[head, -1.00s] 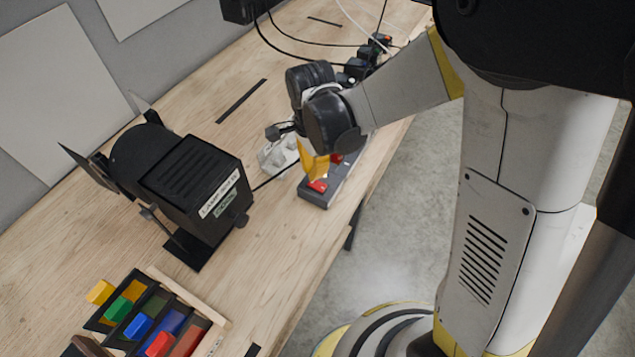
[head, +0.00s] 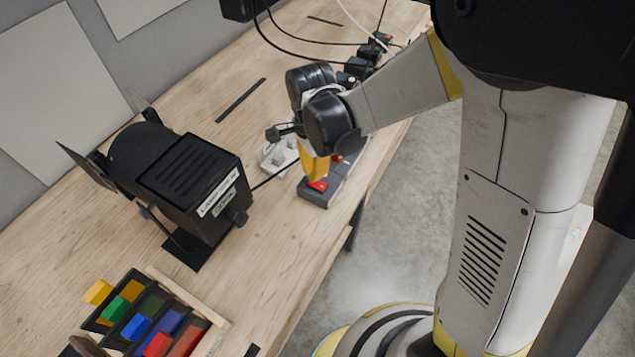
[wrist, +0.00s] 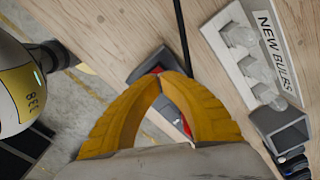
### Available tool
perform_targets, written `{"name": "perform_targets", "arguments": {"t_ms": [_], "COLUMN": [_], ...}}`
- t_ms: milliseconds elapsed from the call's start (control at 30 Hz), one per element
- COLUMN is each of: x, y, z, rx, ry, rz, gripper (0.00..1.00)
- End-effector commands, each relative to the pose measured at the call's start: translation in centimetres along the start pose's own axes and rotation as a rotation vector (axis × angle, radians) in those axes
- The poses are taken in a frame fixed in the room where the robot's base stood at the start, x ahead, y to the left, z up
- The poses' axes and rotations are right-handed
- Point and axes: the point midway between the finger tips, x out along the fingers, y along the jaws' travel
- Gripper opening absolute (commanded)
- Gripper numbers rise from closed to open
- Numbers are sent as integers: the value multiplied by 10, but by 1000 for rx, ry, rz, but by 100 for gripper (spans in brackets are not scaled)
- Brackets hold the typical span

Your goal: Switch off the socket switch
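The socket strip (head: 312,200) is a dark grey block with red switches, lying along the bench's right edge. Its near red switch (head: 318,186) is right under my yellow fingertips. My gripper (head: 317,179) points down over it with its fingers together and holds nothing. In the wrist view the fingertips (wrist: 159,76) meet over the strip's end (wrist: 138,76) and partly cover the red switch (wrist: 154,70). Another red patch (head: 336,159) shows farther along the strip, partly hidden by the gripper. I cannot tell whether the tips touch the switch or which way it is tilted.
A white tray of bulbs (wrist: 232,22), labelled NEW BULBS, lies beside the strip. A black lamp (head: 190,180) stands to the left, its cable running towards the strip. A box of coloured blocks (head: 205,330) is at the near end. Bare bench (head: 275,235) lies between.

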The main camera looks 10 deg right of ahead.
Motion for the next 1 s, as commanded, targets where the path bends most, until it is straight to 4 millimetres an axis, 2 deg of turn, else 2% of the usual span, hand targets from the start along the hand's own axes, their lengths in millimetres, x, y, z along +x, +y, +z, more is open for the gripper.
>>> {"name": "perform_targets", "arguments": {"t_ms": [1000], "x": [16], "y": [0], "z": [0], "rx": [0], "ry": [0], "rz": [0], "gripper": [0]}}
